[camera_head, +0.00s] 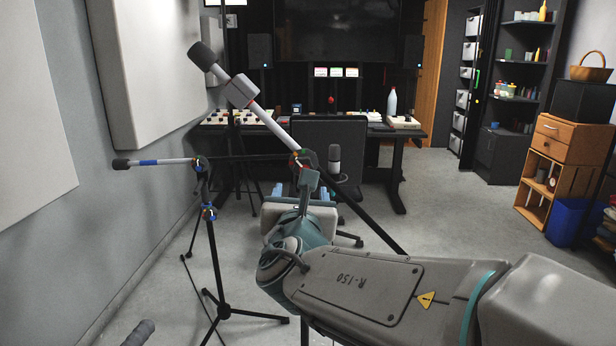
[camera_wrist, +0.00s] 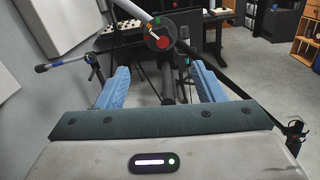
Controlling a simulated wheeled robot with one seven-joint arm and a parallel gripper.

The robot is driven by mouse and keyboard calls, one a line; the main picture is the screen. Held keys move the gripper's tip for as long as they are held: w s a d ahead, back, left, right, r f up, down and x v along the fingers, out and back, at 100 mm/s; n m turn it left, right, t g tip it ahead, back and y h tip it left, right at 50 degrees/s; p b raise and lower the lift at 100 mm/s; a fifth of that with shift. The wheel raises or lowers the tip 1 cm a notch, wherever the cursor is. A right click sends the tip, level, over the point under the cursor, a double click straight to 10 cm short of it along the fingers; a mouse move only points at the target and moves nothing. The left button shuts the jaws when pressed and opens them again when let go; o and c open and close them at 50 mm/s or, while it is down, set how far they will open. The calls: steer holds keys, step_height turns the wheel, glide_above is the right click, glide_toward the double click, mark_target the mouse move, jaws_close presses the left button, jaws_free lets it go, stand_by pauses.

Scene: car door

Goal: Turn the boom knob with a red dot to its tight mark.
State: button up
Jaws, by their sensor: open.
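The boom knob with a red dot (camera_wrist: 160,43) is a dark round knob in the wrist view, on the joint of a mic stand with a light boom. A green mark (camera_wrist: 157,21) sits at its upper edge and a pale-orange pointer shows at its upper left. The same joint shows in the head view (camera_head: 297,158), partly hidden by my arm. My gripper (camera_wrist: 160,70) is open, its two blue fingers wide apart and empty. The knob appears beyond and above the gap between the fingertips; I see no contact.
A second stand (camera_head: 214,250) with blue-marked joints is at the left, its short boom (camera_head: 165,162) pointing left. A thick white boom (camera_head: 264,117) with a grey microphone rises up-left from the knob. A chair (camera_head: 330,150) and desk stand behind.

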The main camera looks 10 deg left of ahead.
steer(key=x, duration=1.3)
steer(key=shift+w, duration=0.4)
steer(key=shift+c, duration=0.2)
steer(key=c, duration=0.9)
